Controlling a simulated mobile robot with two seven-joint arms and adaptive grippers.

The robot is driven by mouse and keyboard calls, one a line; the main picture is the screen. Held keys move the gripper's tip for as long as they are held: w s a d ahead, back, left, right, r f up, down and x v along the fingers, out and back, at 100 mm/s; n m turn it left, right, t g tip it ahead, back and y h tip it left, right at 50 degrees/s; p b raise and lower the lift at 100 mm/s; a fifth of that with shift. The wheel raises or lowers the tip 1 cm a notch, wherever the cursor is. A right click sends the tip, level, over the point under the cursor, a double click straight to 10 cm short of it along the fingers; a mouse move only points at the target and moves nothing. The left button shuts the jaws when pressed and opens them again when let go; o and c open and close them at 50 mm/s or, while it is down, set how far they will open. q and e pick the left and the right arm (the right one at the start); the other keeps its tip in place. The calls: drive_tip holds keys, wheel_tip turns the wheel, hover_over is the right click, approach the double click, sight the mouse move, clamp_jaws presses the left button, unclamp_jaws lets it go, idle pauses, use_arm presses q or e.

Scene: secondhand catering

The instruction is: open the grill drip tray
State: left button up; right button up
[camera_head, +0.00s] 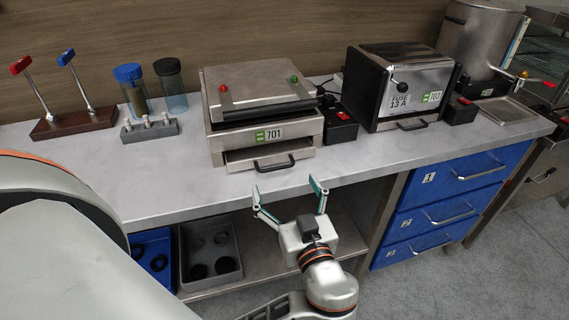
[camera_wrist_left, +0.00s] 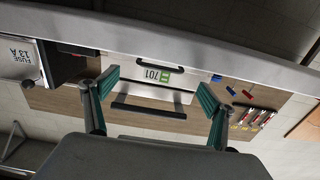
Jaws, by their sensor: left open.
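The grill (camera_head: 262,105), a steel box labelled 701, stands on the grey counter with its lid down. Its drip tray (camera_head: 240,158) is low in the front, with a black bar handle (camera_head: 275,164). I cannot tell whether the tray stands slightly out. My left gripper (camera_head: 289,188) is open and empty, in front of the counter edge and below the handle, apart from it. In the left wrist view the picture is turned over: the tray handle (camera_wrist_left: 158,60) shows beyond the open fingers (camera_wrist_left: 158,80), and the lid handle (camera_wrist_left: 148,110) lies lower. My right gripper is not in view.
A toaster-like box (camera_head: 403,85) labelled FUSE 13 A stands right of the grill, with a black switch box (camera_head: 340,128) between. Levers (camera_head: 75,85) and jars (camera_head: 132,90) stand left. Blue drawers (camera_head: 450,200) and an open shelf with bins (camera_head: 210,253) lie below the counter (camera_head: 175,190).

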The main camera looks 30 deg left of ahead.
sight(277, 168)
use_arm(q)
drive_tip(key=p+x, duration=0.1)
drive_tip(key=x, duration=0.6)
